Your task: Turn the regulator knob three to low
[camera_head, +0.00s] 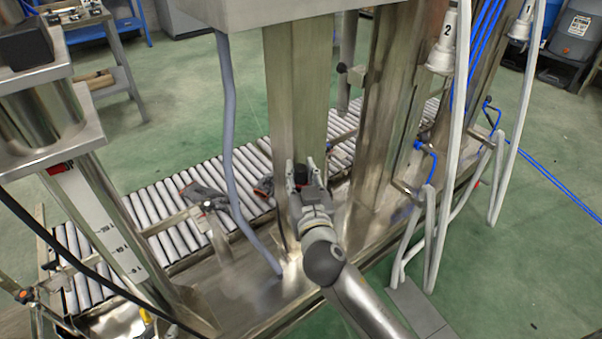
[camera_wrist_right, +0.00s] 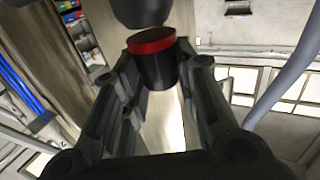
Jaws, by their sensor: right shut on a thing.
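A black knob with a red band (camera_wrist_right: 158,68) sits between the two fingers of my right gripper (camera_wrist_right: 163,50) in the right wrist view. The fingers are closed on its sides. In the head view the dark knob (camera_head: 300,174) shows small between the fingertips of my right gripper (camera_head: 303,168), in front of a steel column (camera_head: 297,90). I cannot read a number or a low mark on it, so its setting is not clear. My left gripper is not in view.
A roller conveyor (camera_head: 163,208) with grey gloves (camera_head: 205,200) runs behind the column. A grey hose (camera_head: 228,110) hangs left of my right gripper. White hoses (camera_head: 456,130) and blue tubes (camera_head: 552,180) are on the right. A steel post with a marked white strip (camera_head: 100,225) stands left.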

